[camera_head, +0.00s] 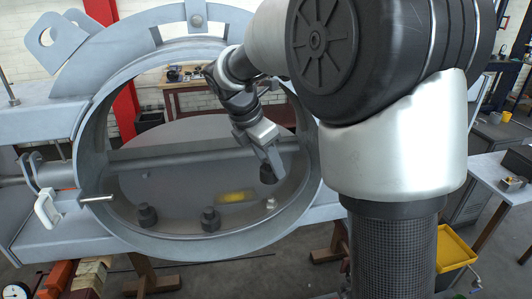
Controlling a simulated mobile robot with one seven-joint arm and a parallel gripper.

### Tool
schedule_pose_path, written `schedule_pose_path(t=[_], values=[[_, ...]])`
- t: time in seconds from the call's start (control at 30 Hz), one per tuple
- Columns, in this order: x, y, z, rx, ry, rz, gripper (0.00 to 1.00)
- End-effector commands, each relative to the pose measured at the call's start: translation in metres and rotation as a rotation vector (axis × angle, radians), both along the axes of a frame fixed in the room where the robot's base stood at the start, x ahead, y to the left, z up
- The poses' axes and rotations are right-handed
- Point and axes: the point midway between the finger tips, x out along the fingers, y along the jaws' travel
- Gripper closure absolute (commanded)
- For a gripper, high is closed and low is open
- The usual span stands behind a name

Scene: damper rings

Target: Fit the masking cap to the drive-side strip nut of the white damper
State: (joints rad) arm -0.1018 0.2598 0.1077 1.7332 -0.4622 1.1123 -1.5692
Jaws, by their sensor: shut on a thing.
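The damper is a large pale grey ring (84,150) with a grey disc (180,180) inside it. My gripper (274,163) is inside the ring, on its right side. It is shut on a dark masking cap (267,175) and holds it above a small bare bright nut (271,204). A gap shows between cap and nut. Two dark capped nuts, one at the lower left (147,216) and one at the lower middle (210,220), stand along the disc's near edge. I cannot tell which nut is the drive-side one. The gripper partly hides the cap's top.
A shaft (200,160) crosses the ring above the disc. A yellow patch (237,197) lies on the disc. A white clamp-like handle (47,208) and a metal pin (97,198) stand at the ring's left. A yellow tray (455,248) is at the lower right.

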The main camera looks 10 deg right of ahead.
Motion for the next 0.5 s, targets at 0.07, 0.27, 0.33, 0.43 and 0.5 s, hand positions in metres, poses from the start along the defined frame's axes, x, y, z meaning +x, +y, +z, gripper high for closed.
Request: schedule_pose_path(t=[0.07,0.27,0.33,0.43,0.5], values=[[0.0000,0.0001,0.0002,0.000,0.000,-0.001,0.82],[0.0000,0.0001,0.0000,0.000,0.000,-0.001,0.82],[0.0000,-0.0001,0.0003,0.000,0.000,0.001,0.82],[-0.0001,-0.0016,0.0016,-0.002,-0.003,0.029,0.82],[0.0003,-0.0021,-0.0029,-0.003,-0.005,0.051,0.82]])
